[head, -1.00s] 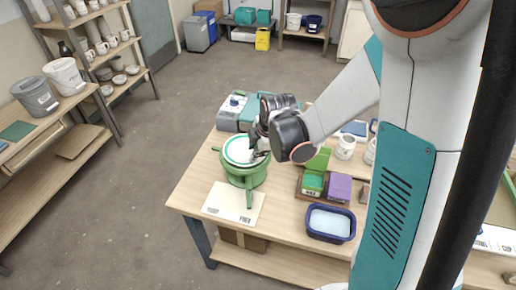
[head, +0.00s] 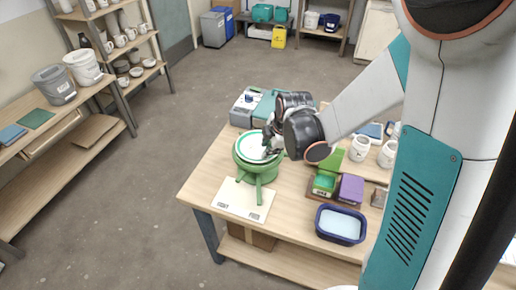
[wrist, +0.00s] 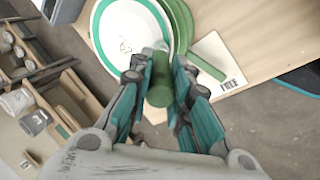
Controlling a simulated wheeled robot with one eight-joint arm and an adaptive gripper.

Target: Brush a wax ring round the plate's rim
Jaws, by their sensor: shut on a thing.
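The white plate (head: 256,147) with a green band around its rim lies on a green stand (head: 262,172) with projecting arms. The plate also shows in the wrist view (wrist: 125,32), with the green band along its edge. My gripper (head: 270,146) is over the plate's right side. In the wrist view my gripper (wrist: 160,72) is shut on a thick green handle, which I take for the brush (wrist: 160,90). Its pale tip is at the plate's rim; I cannot tell whether it touches. My fingers hide part of the rim.
A printed card (head: 245,204) lies in front of the stand. A green pot (head: 324,184), a purple block (head: 350,189) and a blue tub (head: 341,225) of pale contents stand to the right. White jars (head: 360,148) are behind them. A grey-teal device (head: 250,108) stands behind the plate.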

